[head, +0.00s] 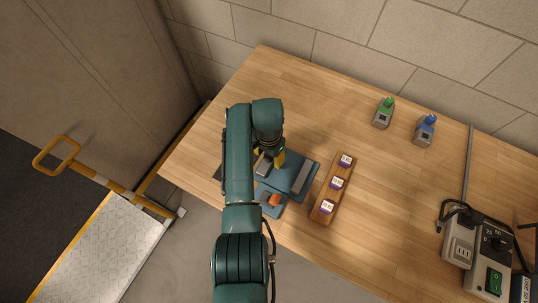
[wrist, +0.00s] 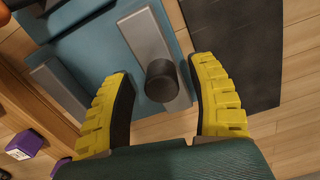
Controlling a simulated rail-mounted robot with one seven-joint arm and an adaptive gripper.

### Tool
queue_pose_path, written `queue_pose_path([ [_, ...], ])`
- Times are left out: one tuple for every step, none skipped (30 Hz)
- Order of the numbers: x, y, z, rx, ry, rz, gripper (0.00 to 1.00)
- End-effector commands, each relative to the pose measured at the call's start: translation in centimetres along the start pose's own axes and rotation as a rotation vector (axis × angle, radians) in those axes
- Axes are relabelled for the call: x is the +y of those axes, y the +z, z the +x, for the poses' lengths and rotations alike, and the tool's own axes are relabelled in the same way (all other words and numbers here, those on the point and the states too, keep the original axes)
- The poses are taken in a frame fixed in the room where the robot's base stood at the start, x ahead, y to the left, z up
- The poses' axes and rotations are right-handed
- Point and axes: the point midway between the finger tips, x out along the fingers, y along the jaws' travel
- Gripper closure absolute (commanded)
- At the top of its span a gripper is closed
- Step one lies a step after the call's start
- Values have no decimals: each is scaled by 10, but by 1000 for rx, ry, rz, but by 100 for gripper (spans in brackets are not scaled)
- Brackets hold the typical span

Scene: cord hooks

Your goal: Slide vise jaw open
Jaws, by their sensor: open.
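The vise is a teal plate (head: 285,172) on the wooden table, partly hidden by my arm in the head view. Its grey jaw block (head: 263,165) carries a dark round knob (wrist: 162,80), clear in the wrist view. A second grey bar (head: 301,178) stands across a teal gap from it; the wrist view shows this bar at the left (wrist: 62,88). My gripper (head: 269,157) is open, its yellow fingers on either side of the knob. In the wrist view a gap shows between each finger (wrist: 163,74) and the knob; contact is not visible.
An orange knob (head: 274,200) sits on the plate's front part. A wooden rack (head: 333,188) with purple labelled blocks stands to the right. Green (head: 384,112) and blue (head: 425,129) bottles stand farther back. A dark mat (wrist: 235,45) lies beside the vise. A power box (head: 480,252) is far right.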

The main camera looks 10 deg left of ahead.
Motion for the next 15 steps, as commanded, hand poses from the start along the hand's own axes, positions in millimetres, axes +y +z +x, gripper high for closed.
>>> queue_pose_path([
  [0, -1, -4, 2, -2, 0, 42],
  [-1, -1, -8, 2, -2, 0, 42],
  [-1, -1, -14, 4, -3, 0, 42],
  [-1, -1, -20, 4, -3, 0, 42],
  [-1, -1, -26, 5, -4, 0, 42],
  [-1, -1, -37, 6, -5, 0, 42],
  [-1, -1, -44, 5, -4, 0, 42],
  [-1, -1, -52, 6, -5, 0, 42],
  [-1, -1, -63, 5, -4, 0, 42],
  [-1, -1, -71, 5, -4, 0, 42],
  [-1, -1, -78, 4, -4, 0, 42],
  [-1, -1, -87, 4, -4, 0, 42],
  [0, 0, -93, 3, -3, 0, 42],
  [0, -1, -98, 3, -2, 0, 42],
  [0, 0, -105, 2, -2, 0, 42],
])
